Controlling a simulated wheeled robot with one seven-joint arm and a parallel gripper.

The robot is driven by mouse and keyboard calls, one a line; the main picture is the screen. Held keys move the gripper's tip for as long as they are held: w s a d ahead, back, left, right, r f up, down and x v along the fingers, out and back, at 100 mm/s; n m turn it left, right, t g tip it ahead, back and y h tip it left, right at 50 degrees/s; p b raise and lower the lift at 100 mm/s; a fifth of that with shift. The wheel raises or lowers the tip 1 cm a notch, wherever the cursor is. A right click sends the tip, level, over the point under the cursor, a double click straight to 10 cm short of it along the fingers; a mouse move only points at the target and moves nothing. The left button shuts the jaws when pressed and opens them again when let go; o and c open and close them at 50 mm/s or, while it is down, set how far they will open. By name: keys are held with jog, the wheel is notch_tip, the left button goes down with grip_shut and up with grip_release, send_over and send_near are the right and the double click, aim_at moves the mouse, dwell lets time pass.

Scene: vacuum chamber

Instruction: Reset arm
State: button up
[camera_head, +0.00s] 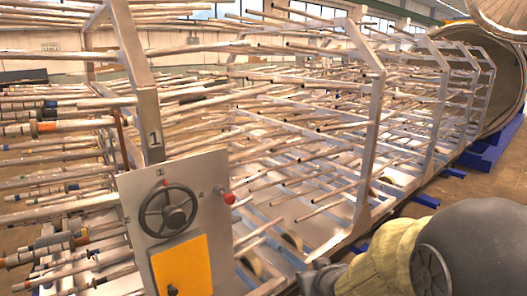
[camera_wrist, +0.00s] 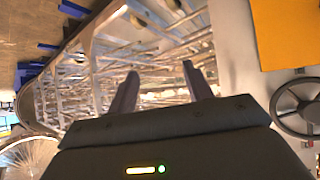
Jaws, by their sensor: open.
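My gripper (camera_wrist: 158,92) shows in the wrist view with its two fingers apart and nothing between them. It is open and points toward the metal rack. In the head view my arm fills the lower right corner, and the fingertips are not visible there. The grey control panel (camera_head: 133,205) has a black handwheel (camera_head: 168,210), a red knob (camera_head: 229,198) and a yellow plate (camera_head: 185,268). In the wrist view the handwheel (camera_wrist: 298,108) and yellow plate (camera_wrist: 287,32) lie to the right of my gripper, apart from it.
A long metal frame (camera_head: 372,150) with many protruding rods runs from the panel toward the round chamber opening (camera_head: 500,75) at the back right. Blue supports (camera_head: 490,150) stand on the floor there. Rods with coloured bands (camera_head: 45,127) stick out at the left. Floor (camera_head: 430,188) shows right of the frame.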

jog(key=s+d+f+m+g, duration=0.1)
jog(key=s+f+g, duration=0.2)
jog(key=s, duration=0.4)
jog(key=s+d+f+m+g+h, duration=0.1)
jog(key=s+g, duration=0.3)
jog(key=s, duration=0.4)
jog(key=shift+s+d+f+m+g+h, duration=0.25)
jog(key=shift+d+f, duration=0.25)
jog(key=shift+f, duration=0.4)
